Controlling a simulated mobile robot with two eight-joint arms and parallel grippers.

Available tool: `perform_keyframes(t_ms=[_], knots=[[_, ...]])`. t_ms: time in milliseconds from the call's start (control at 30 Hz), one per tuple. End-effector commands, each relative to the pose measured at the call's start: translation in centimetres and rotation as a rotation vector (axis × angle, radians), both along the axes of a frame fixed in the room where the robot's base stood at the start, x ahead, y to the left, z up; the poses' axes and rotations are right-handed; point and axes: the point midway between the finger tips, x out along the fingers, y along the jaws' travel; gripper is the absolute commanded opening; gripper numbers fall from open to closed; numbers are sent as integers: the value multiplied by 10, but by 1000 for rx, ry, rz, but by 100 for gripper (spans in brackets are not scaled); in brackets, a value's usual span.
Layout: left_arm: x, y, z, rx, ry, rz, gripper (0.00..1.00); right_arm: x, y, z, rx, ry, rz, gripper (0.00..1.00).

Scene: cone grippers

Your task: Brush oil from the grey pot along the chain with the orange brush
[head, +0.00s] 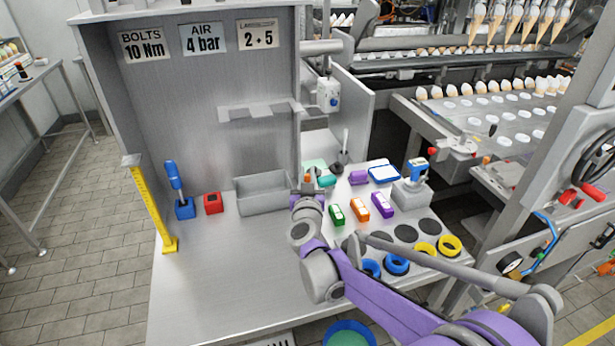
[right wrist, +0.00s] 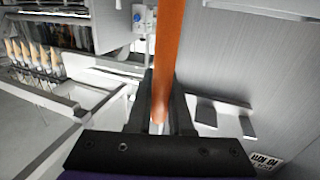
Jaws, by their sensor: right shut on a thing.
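My right gripper (head: 309,187) is over the back middle of the steel bench, its purple arm coming in from the lower right. In the right wrist view, the gripper (right wrist: 160,118) is shut on the orange brush (right wrist: 169,55), whose handle runs up between the fingers and out of the frame. Only a bit of orange shows at the gripper in the head view; the bristles are not seen. A small grey pot (head: 344,157) with a light stick upright in it stands just right of and behind the gripper. I cannot make out the chain. My left gripper is not in view.
A grey bin (head: 263,193), red block (head: 213,203), blue screwdriver stand (head: 185,209) and yellow upright gauge (head: 152,207) stand left. Green, orange and purple pieces and blue and yellow rings lie right. A cone conveyor (head: 485,118) runs behind. The bench's front left is clear.

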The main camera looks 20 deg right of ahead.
Motion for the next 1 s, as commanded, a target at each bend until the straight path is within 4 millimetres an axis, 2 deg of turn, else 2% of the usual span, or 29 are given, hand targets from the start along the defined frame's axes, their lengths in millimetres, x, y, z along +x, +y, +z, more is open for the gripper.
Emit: perform_keyframes(t_ms=[100, 633, 1000], knots=[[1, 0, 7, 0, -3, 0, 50, 0, 0, 13, 0, -1, 0, 0], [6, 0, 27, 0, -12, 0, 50, 0, 0, 55, -1, -2, -1, 0], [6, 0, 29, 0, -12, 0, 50, 0, 0, 60, -1, -1, -1, 0]])
